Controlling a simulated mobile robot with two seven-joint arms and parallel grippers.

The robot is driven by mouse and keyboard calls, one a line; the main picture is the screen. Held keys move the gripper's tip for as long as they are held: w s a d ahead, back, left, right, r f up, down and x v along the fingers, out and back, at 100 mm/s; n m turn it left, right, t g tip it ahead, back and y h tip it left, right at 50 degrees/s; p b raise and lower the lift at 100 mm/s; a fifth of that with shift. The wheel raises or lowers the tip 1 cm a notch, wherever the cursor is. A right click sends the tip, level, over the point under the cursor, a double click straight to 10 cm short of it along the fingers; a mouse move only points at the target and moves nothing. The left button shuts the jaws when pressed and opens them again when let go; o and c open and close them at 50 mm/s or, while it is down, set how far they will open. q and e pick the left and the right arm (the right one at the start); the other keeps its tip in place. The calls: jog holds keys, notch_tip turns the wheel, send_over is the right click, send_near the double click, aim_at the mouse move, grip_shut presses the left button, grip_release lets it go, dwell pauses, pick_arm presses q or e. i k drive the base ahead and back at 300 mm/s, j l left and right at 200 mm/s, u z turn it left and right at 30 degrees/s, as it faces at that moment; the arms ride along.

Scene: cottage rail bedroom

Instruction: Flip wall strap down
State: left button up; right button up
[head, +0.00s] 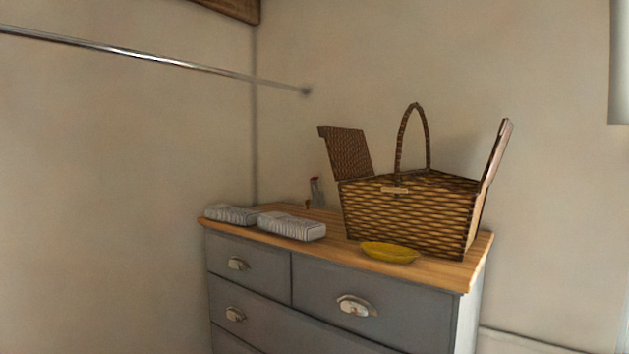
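I cannot make out a wall strap in the head view. A shiny metal rail (150,57) runs along the left wall and ends near the corner at the back wall. Neither of my grippers is in view.
A grey dresser (325,283) with a wooden top stands against the back wall. On it are an open wicker basket (410,212), a yellow bowl (389,252), two folded grey cloths (231,214) (291,226) and a small spray bottle (317,193).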

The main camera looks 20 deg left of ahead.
aim_at(313, 181)
jog(key=j+z, duration=0.1)
jog(key=z, duration=0.5)
jog(key=i+j+z, duration=0.1)
jog(key=j+z, duration=0.6)
jog(key=j, duration=0.2)
jog(key=j+z, duration=0.25)
jog(key=j, duration=1.6)
jog(key=j+z, duration=0.1)
jog(key=j, duration=0.8)
jog(key=k, duration=0.05)
